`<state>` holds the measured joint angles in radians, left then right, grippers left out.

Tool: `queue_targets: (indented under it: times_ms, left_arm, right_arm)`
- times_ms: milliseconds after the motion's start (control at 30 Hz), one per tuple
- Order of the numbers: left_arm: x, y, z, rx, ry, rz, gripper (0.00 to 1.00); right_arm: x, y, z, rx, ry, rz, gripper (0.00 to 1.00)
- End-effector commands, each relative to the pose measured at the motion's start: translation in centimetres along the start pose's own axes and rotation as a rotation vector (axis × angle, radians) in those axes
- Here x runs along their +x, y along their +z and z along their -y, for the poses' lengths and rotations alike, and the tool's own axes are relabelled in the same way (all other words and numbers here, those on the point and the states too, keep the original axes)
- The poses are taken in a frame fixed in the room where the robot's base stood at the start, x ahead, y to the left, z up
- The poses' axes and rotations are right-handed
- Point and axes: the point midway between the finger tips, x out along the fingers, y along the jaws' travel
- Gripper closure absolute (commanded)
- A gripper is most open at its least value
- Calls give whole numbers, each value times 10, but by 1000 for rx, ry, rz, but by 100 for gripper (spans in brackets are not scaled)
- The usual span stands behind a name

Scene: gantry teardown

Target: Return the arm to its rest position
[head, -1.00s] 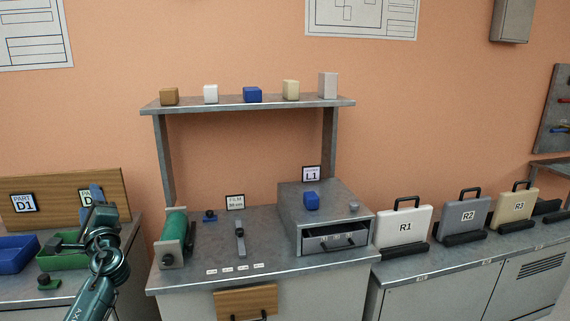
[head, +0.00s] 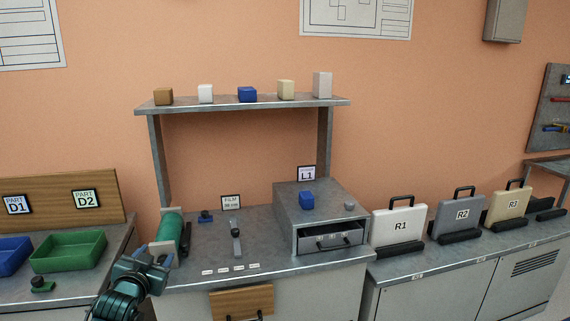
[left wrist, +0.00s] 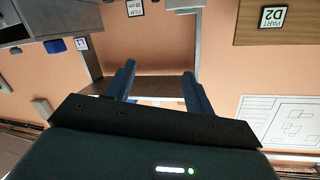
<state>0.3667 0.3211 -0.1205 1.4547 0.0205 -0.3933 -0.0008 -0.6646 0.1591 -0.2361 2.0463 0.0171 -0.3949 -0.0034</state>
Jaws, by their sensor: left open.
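My left gripper (head: 152,256) is in the lower left of the head view, in front of the bench's left end and close to the green roller (head: 170,232). I cannot tell whether it touches the roller's mount. In the left wrist view its two blue fingers (left wrist: 158,85) stand apart with nothing between them. That view looks upside down toward the wall and shelf. My right gripper is in neither view.
The green tray (head: 68,252) and blue tray (head: 12,256) are at the left, below the D1 and D2 labels. The L1 box (head: 318,214) stands on the bench (head: 200,278). Cases R1 (head: 400,228), R2 (head: 459,217) and R3 (head: 508,206) stand at the right.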

Motion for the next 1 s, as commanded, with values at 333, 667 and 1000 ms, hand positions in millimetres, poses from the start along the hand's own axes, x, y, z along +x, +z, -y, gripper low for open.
queue_targets:
  times_ms: [333, 667, 1000]
  left_arm:
    - [-136, 129, -137, -61, 223, 180, 47]
    - [-299, 178, -217, -200, 371, 353, 47]
    - [-330, 180, -227, -232, 392, 388, 47]
  right_arm:
    - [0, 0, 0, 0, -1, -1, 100]
    - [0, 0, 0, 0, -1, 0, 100]
    - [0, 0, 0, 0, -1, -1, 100]
